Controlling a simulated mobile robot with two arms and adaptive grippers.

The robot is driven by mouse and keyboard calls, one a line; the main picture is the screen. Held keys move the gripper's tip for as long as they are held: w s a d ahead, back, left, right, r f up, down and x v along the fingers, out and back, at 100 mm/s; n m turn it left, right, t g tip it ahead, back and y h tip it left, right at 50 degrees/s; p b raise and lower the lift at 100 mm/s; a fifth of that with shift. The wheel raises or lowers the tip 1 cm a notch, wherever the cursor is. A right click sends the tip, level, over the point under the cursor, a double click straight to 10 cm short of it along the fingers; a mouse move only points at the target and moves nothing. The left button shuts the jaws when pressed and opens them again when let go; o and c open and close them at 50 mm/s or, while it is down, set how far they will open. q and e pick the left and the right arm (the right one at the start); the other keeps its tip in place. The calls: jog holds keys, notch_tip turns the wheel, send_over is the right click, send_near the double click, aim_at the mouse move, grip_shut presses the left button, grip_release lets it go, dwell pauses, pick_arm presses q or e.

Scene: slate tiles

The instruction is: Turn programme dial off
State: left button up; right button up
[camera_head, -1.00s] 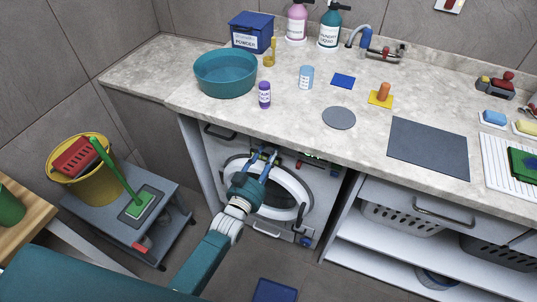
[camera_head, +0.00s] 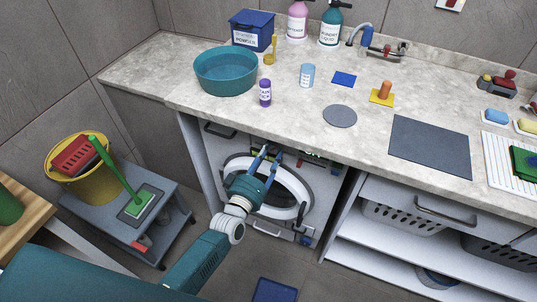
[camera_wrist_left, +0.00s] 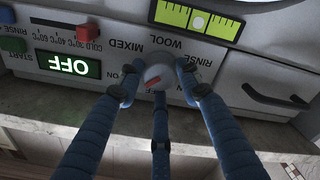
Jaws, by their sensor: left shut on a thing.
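The washing machine (camera_head: 212,150) stands under the counter, its round door shut. My left gripper (camera_head: 268,153) is at the top of its front panel. In the left wrist view, its blue fingers (camera_wrist_left: 158,82) are closed around the grey programme dial (camera_wrist_left: 156,66), which has a red mark. The panel appears upside down there, with labels including MIXED, WOOL and RINSE around the dial. A lit green display (camera_wrist_left: 68,65) reads OFF. The fingers hide part of the dial and some labels, so its exact setting is hard to tell. My right gripper is not in view.
The counter edge (camera_head: 300,150) overhangs just above the panel. Open shelves (camera_head: 390,255) are on the right.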

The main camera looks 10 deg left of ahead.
pick_arm(q)
jog(key=n, duration=0.3)
jog(key=f+n+b, duration=0.1)
jog(key=shift+s+d, duration=0.2)
jog(key=shift+d, duration=0.1)
jog(key=n+b, duration=0.1)
jog(key=n, duration=0.3)
jog(key=shift+d+r, duration=0.1)
jog(key=shift+r+n+b, duration=0.1)
jog(key=shift+n+b, duration=0.2)
jog(key=shift+n, duration=0.2)
jog(key=shift+r, duration=0.1)
jog(key=o, duration=1.2)
jog(key=shift+d, duration=0.1)
jog(key=shift+c, duration=0.2)
jog(key=shift+w+r, duration=0.1)
jog(key=shift+w, duration=0.05)
